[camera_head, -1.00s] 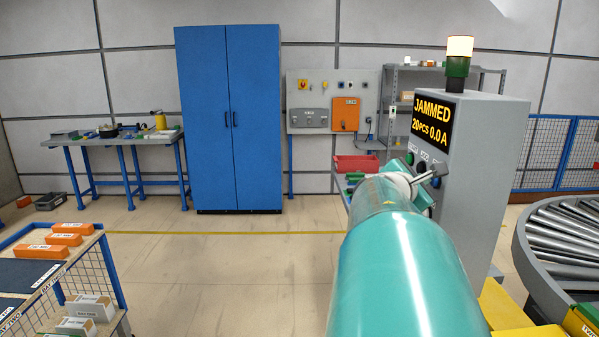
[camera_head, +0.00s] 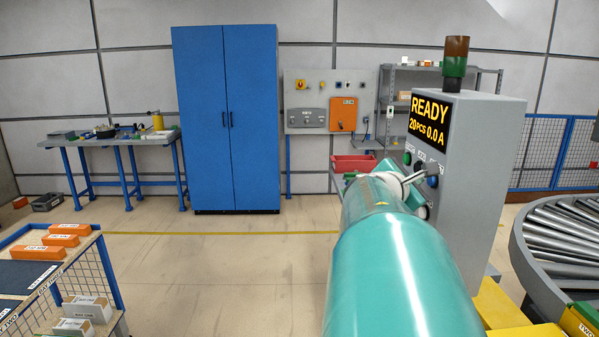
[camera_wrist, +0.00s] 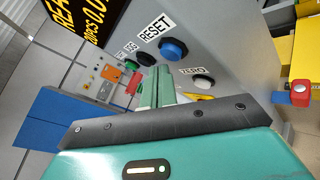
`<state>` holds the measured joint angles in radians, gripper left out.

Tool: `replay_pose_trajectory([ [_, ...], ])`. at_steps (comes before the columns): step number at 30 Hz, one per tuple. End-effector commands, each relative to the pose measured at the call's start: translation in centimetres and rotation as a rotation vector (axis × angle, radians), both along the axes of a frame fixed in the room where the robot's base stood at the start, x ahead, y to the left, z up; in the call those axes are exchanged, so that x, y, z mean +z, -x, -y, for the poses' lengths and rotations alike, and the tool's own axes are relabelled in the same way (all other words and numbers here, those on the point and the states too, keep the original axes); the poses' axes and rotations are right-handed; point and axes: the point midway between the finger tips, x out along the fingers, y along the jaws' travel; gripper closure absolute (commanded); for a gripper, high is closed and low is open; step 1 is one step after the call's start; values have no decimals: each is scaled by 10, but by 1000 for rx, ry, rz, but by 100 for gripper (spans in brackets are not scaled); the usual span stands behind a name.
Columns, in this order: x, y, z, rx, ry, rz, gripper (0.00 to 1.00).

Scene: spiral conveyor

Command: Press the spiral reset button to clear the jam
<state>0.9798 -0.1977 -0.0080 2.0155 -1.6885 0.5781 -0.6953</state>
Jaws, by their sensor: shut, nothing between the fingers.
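The grey control cabinet (camera_head: 465,190) stands right of centre. Its screen (camera_head: 432,119) reads "READY", "20 PCS 0.0 A". In the wrist view, the blue button (camera_wrist: 173,49) under the "RESET" label is clear of the fingers and not covered. A black button (camera_wrist: 147,58) and a green button (camera_wrist: 131,67) sit to its left, and a white button (camera_wrist: 202,82) labelled "ZERO" below right. My gripper (camera_wrist: 157,86) is shut and empty, its tips pointing at the panel just short of the buttons. In the head view my arm partly hides the cabinet's lower front.
A roller conveyor (camera_head: 565,240) curves at the right, with yellow parts (camera_head: 500,305) before it. A wire-sided cart (camera_head: 100,275) with boxes is at the lower left. A blue cupboard (camera_head: 228,120) and a workbench (camera_head: 110,142) stand at the back. The floor between is clear.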

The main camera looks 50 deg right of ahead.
Motion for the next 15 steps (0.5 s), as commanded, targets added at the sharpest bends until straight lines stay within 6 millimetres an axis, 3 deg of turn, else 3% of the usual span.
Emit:
replay_pose_trajectory([
  [15, 0, -10, -9, 3, 0, 0, 100],
])
